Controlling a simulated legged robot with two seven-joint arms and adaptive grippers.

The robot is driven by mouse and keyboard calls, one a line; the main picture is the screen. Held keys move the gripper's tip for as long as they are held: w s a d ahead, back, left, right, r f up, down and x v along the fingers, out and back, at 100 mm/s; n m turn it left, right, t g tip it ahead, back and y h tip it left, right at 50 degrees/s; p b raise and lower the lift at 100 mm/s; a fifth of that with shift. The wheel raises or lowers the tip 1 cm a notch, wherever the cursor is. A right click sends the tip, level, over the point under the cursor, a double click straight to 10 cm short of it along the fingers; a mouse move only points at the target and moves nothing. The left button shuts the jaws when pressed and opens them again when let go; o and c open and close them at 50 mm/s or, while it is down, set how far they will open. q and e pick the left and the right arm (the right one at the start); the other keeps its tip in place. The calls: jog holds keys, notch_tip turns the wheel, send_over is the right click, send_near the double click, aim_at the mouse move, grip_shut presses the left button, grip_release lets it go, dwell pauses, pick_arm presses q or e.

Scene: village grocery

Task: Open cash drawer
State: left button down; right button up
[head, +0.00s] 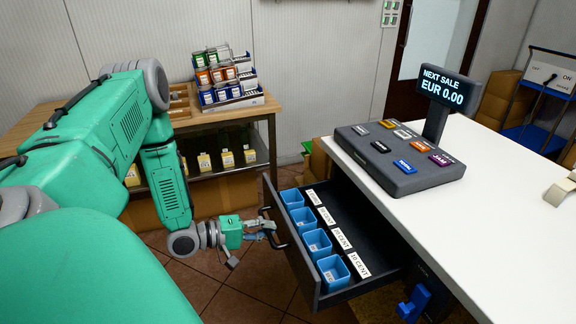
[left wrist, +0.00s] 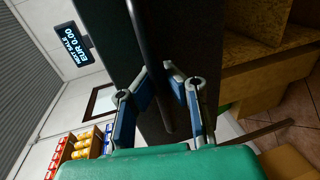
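The dark cash drawer (head: 337,230) is pulled far out from under the white counter on the right of the head view. It holds blue cups in a row beside coin labels. Its dark bar handle (head: 280,243) is on the left-facing front; it also shows as a bar in the left wrist view (left wrist: 147,45). My left gripper (head: 268,228) is at this handle. In the left wrist view its two fingers (left wrist: 157,70) close in on both sides of the bar, near its middle. Contact at the fingertips is hard to make out. My right gripper is not in view.
A register keypad (head: 398,158) and a display (head: 447,88) reading EUR 0.00 stand on the white counter (head: 490,215). A wooden shelf (head: 222,121) with cans and bottles stands behind my left arm. Tiled floor lies free left of the drawer.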

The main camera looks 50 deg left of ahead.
pick_arm(q)
jog(key=shift+s+a+f, duration=0.15)
jog(key=shift+s, duration=0.5)
jog(key=shift+s+a+f, duration=0.1)
jog(key=shift+s+a, duration=0.05)
jog(key=shift+s, duration=0.45)
jog(key=c, duration=1.6)
grip_release()
jog(key=shift+o, duration=0.2)
jog(key=shift+w+r, duration=0.1)
jog(key=shift+w, duration=0.05)
jog(key=shift+r, duration=0.1)
jog(key=v, duration=1.2)
